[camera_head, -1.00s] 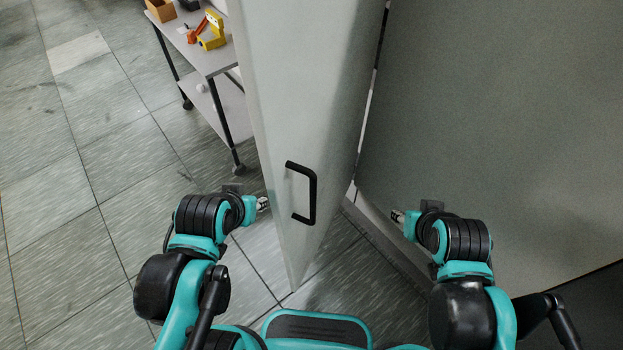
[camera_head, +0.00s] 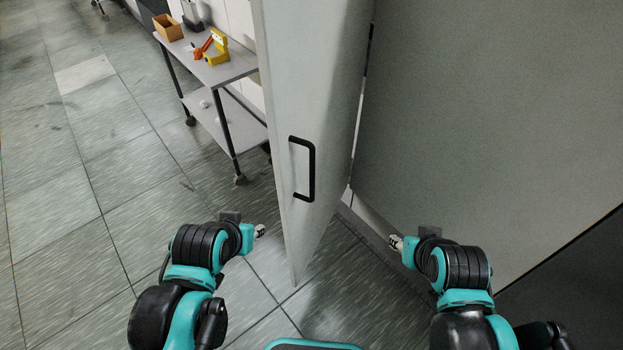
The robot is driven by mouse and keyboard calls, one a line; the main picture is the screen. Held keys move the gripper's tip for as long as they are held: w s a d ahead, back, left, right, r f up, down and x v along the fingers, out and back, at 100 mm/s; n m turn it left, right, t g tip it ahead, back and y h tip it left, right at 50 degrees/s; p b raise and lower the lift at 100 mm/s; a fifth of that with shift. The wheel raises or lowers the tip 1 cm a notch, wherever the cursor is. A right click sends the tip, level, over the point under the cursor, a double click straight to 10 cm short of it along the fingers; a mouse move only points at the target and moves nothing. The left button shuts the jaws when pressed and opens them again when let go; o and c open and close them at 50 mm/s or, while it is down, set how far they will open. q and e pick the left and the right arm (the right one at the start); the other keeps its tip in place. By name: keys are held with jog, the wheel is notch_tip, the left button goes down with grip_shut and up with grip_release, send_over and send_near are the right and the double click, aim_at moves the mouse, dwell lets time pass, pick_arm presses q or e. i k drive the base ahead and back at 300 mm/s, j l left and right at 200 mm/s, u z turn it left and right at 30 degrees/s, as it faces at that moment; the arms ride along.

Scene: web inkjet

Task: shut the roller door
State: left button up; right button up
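A tall grey-white door panel (camera_head: 318,75) stands open, swung out from the large grey cabinet (camera_head: 490,110) on the right. A black bar handle (camera_head: 312,170) is fixed to its face. My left gripper (camera_head: 261,231) is just left of the panel's lower edge, with a small gap seen in the picture. My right gripper (camera_head: 392,241) is right of the panel, in front of the cabinet's lower edge. Both are apart from the handle. Their fingertips are small, and I cannot tell whether they are open or shut; I see nothing held.
A wheeled shelf cart (camera_head: 232,70) stands behind the door at the upper left. It carries a cardboard box (camera_head: 168,28) and a yellow and orange tool (camera_head: 216,47). The tiled floor (camera_head: 70,200) on the left is clear.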

aim_at(312, 55)
jog(key=k+l, duration=0.1)
jog(key=l, duration=0.3)
jog(key=k+l+z, duration=0.1)
jog(key=l, duration=0.3)
jog(key=k+l, duration=0.1)
jog(key=l, duration=0.3)
jog(key=z, duration=0.05)
